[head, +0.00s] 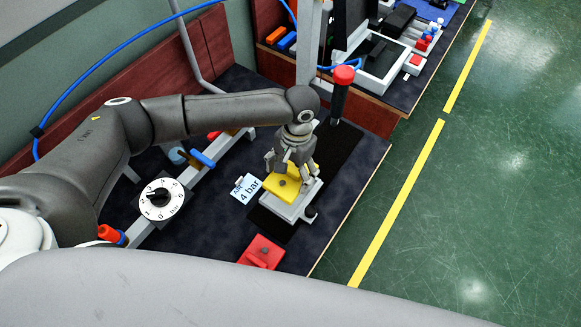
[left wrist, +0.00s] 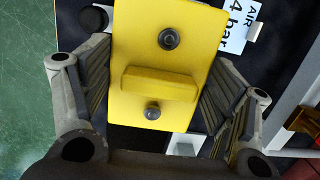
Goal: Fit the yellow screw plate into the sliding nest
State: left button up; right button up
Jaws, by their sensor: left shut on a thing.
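The yellow screw plate (head: 281,188) has a raised bar and two dark screws, seen closely in the left wrist view (left wrist: 190,40). My left gripper (head: 290,168) points down from above and is shut on the plate, with one finger on each side of it in the left wrist view (left wrist: 160,80). The sliding nest (head: 291,210), a pale block with a dark knob (head: 310,211), lies directly under the plate. The plate hides most of the nest, so I cannot tell whether it rests in it or hovers above. My right gripper is out of view.
A "4 bar" label (head: 248,189) lies left of the nest. A red block (head: 261,252) is in front. A dial (head: 161,198) and blue handle (head: 203,158) stand to the left. A red-topped post (head: 342,85) stands behind the nest. Open green floor is right of the table.

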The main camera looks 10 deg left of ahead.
aim_at(290, 179)
pick_arm(q)
notch_tip(290, 179, down, 4)
jog(key=shift+r+b, duration=0.15)
jog(key=shift+b, duration=0.75)
jog(key=shift+f+b, duration=0.35)
jog(key=shift+f, duration=0.65)
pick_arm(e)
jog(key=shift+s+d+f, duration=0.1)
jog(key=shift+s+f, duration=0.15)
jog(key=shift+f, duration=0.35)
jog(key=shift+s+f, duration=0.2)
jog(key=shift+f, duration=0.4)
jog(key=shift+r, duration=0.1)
pick_arm(q)
jog(key=shift+p, duration=0.55)
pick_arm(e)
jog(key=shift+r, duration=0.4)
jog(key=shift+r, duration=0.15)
pick_arm(q)
jog(key=shift+p, duration=0.4)
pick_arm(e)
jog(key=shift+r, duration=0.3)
pick_arm(q)
jog(key=shift+p, duration=0.3)
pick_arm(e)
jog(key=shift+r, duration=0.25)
